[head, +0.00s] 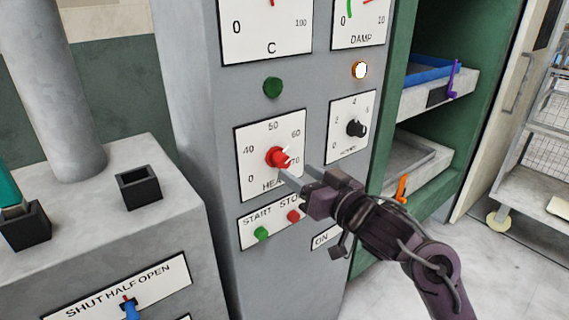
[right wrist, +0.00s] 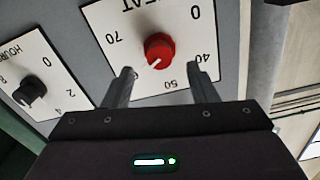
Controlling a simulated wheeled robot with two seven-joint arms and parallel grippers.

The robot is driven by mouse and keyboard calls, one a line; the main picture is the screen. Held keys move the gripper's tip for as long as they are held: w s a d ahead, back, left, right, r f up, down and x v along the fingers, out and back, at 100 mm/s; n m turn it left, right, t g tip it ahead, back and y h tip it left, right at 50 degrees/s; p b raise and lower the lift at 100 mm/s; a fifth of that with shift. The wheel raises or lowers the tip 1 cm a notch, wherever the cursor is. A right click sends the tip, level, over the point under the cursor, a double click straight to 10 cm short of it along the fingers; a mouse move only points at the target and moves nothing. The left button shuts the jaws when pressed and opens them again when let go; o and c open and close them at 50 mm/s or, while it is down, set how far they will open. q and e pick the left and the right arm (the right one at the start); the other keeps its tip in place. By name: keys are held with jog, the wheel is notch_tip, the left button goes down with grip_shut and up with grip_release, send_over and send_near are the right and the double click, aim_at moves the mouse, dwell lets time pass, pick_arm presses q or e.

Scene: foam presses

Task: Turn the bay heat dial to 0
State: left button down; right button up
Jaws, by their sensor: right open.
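The bay heat dial is a red knob (head: 277,157) on a white plate marked HEAT (head: 252,140) on the grey cabinet. The knob's white pointer slants up and right, toward about 60 to 70, away from the 0 at lower left. My right gripper (head: 295,172) is open just in front of and to the lower right of the knob. In the right wrist view the knob (right wrist: 159,50) appears upside down, just beyond and between the spread fingertips (right wrist: 160,71), with no contact visible. My left gripper is not in view.
A black HOURS knob (head: 356,128) sits to the right of the dial. Green START (head: 261,233) and red STOP (head: 293,216) buttons lie below. A green lamp (head: 272,87) is above, a lit lamp (head: 360,70) upper right. Open shelves (head: 418,158) stand right of the cabinet.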

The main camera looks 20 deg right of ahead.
aim_at(285, 164)
jog(key=x, duration=0.6)
jog(key=shift+f, duration=0.1)
jog(key=c, duration=1)
jog(key=shift+o, duration=0.2)
